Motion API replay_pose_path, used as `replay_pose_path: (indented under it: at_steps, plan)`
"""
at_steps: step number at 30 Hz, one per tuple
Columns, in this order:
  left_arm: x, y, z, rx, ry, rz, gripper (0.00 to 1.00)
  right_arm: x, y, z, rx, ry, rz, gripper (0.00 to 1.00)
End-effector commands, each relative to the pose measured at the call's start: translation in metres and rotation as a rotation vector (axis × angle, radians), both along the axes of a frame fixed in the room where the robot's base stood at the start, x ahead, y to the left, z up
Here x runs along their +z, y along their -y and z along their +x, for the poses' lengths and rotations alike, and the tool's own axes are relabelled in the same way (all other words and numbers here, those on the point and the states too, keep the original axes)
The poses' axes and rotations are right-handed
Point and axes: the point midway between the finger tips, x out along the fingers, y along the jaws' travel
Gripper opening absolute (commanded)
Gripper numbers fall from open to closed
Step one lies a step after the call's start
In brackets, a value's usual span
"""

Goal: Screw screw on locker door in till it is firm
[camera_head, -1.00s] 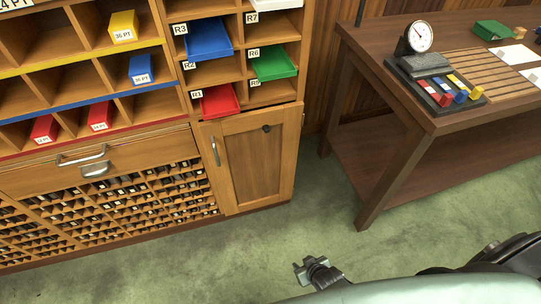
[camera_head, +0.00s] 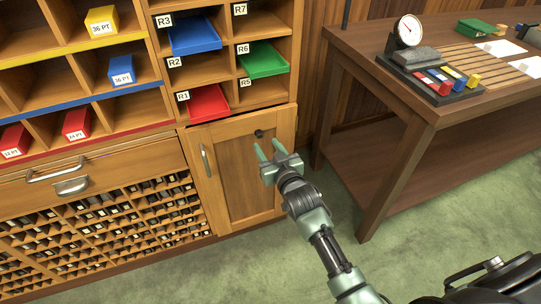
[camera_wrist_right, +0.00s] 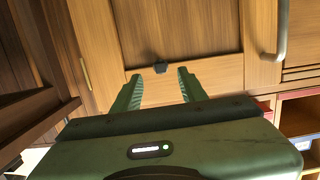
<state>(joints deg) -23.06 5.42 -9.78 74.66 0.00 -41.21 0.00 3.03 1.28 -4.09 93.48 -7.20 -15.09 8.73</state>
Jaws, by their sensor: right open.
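The wooden locker door (camera_head: 232,182) is closed below the red tray, with a metal handle (camera_head: 206,161) on its left side. A small dark screw (camera_head: 259,134) sits near the door's upper right; it also shows in the right wrist view (camera_wrist_right: 160,67). My right gripper (camera_head: 268,149) is open in front of the door, its fingers pointing up toward the screw. In the right wrist view the screw lies beyond the gap between the two fingertips (camera_wrist_right: 161,80), and nothing is between the fingers. My left gripper is not in view.
A wooden table (camera_head: 405,95) with a dial gauge (camera_head: 405,32) and coloured blocks stands right of the cabinet. A blue tray (camera_head: 194,36), a green tray (camera_head: 262,60) and a red tray (camera_head: 208,103) sit in the cubbies above. Green floor lies clear in front.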

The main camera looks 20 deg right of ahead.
Motion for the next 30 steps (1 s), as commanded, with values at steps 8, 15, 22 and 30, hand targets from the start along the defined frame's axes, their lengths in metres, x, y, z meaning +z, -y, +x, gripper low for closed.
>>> replay_pose_path:
  at_steps: [8,15,22,30]
  plan:
    - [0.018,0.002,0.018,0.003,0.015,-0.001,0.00,-0.007,-0.002,0.040,0.001,0.000,0.001,0.42]
    - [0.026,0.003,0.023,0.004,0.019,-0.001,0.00,-0.009,-0.002,0.051,0.001,-0.002,0.001,0.42]
    - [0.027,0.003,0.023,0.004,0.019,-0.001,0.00,-0.009,-0.002,0.050,0.001,-0.002,0.000,0.34]
    - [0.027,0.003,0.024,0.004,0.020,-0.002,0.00,-0.009,-0.002,0.050,0.001,-0.002,0.000,0.04]
